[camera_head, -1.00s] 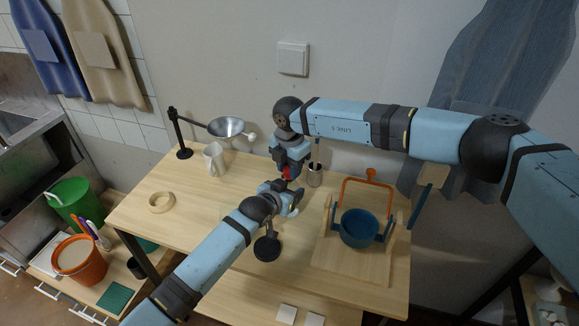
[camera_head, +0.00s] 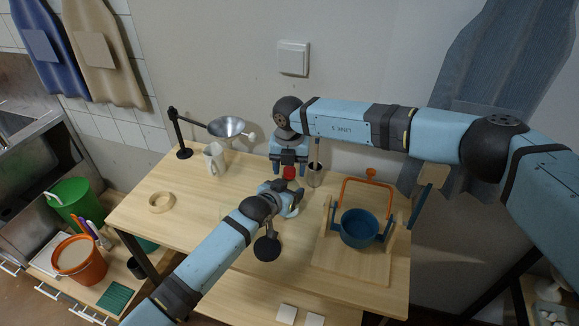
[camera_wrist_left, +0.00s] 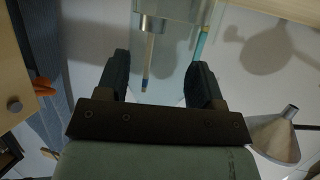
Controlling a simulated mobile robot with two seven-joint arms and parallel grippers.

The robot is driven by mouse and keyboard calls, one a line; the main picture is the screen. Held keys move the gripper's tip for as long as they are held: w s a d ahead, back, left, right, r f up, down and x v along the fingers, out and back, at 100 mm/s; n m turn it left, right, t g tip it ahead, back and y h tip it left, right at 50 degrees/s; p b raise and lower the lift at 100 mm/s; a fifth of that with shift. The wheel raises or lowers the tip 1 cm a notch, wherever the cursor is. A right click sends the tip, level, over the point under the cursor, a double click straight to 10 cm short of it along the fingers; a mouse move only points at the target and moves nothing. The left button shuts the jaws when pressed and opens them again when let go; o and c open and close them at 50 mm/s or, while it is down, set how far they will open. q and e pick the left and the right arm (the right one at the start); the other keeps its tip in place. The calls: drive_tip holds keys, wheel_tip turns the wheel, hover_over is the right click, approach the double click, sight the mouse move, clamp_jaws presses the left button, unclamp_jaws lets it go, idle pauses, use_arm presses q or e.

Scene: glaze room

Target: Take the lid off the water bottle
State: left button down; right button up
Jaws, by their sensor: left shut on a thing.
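The water bottle's red lid (camera_head: 289,173) shows just above my left gripper in the head view. My left gripper (camera_head: 285,190) is shut on the bottle, whose body is mostly hidden behind it there. In the left wrist view, a clear, see-through body (camera_wrist_left: 172,75) shows between the fingers of my left gripper (camera_wrist_left: 158,85). My right gripper (camera_head: 289,158) points down at the lid, with a finger on each side of it. Whether those fingers touch the lid is too small to tell.
A metal cup (camera_head: 315,177) stands close right of my right gripper. A blue bowl (camera_head: 359,229) sits on a wooden stand with an orange handle.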

wheel_tip(320, 180, up, 4)
drive_tip(key=shift+r, duration=0.2)
drive_tip(key=shift+c, duration=0.4)
drive_tip(key=r+m, duration=0.1)
drive_tip(key=m, duration=0.1)
drive_tip(key=r+m, duration=0.1)
drive_tip(key=shift+s+a+m, duration=0.1)
drive_tip(key=shift+a+m, duration=0.1)
drive_tip(key=shift+m, duration=0.2)
drive_tip(key=m, duration=0.1)
drive_tip(key=r+m, duration=0.1)
drive_tip(key=m, duration=0.1)
drive_tip(key=shift+d+r, duration=0.1)
drive_tip(key=shift+d, duration=0.05)
drive_tip(key=shift+f, duration=3.85)
drive_tip(key=c, duration=0.9)
drive_tip(key=n, duration=0.6)
drive_tip(key=shift+n, duration=0.4)
drive_tip(key=shift+c, duration=0.2)
